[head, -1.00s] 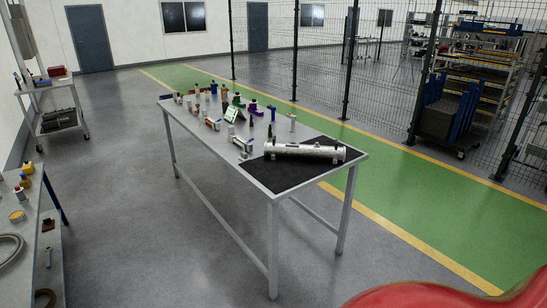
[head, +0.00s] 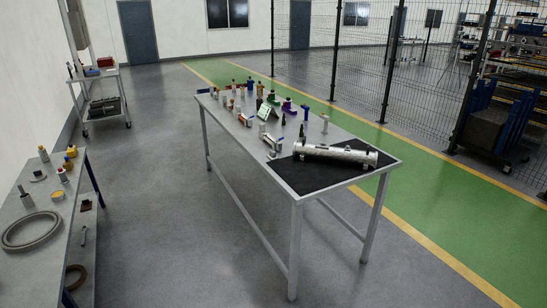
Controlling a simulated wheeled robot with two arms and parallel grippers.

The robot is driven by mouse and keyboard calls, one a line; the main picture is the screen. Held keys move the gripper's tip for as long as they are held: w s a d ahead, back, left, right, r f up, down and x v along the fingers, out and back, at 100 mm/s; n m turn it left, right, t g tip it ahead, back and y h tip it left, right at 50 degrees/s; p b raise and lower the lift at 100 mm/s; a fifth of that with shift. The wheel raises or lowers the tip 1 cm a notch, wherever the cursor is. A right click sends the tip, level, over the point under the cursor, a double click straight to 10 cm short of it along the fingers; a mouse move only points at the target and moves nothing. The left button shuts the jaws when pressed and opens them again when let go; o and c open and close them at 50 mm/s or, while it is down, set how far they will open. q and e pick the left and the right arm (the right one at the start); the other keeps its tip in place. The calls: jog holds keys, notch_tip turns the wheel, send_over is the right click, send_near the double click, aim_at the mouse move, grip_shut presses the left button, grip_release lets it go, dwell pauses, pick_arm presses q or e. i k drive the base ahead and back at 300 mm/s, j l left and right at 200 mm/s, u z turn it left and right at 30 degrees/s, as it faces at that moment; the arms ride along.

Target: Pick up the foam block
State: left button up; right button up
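I cannot make out a foam block in the head view. A metal table (head: 240,158) stands in the middle, with several small bottles, fittings and tools towards its far end. A silver cylindrical part (head: 335,154) lies on a black mat (head: 312,176) at the table's near end. Neither of my grippers shows in the head view.
A workbench (head: 38,243) at the left edge holds a grey ring (head: 31,230), small bottles and a yellow-topped can. A trolley (head: 104,103) stands at the far left. A wire fence (head: 420,75) runs behind the green walkway (head: 420,195). Grey floor is clear between workbench and table.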

aim_at(272, 155)
jog(key=z, duration=0.35)
jog(key=i+j+z, duration=0.75)
jog(key=i+j, duration=0.15)
jog(key=j, duration=0.25)
jog(key=i+j+z, duration=0.1)
jog(key=j, duration=0.3)
jog(key=i+j, duration=0.25)
jog(key=j, duration=0.15)
jog(key=i+j, duration=0.15)
jog(key=j, duration=0.25)
jog(key=i+j+z, duration=0.1)
jog(key=j, duration=0.3)
jog(key=i+j, duration=0.2)
jog(key=j, duration=0.2)
jog(key=i+j+z, duration=0.1)
jog(key=j, duration=0.3)
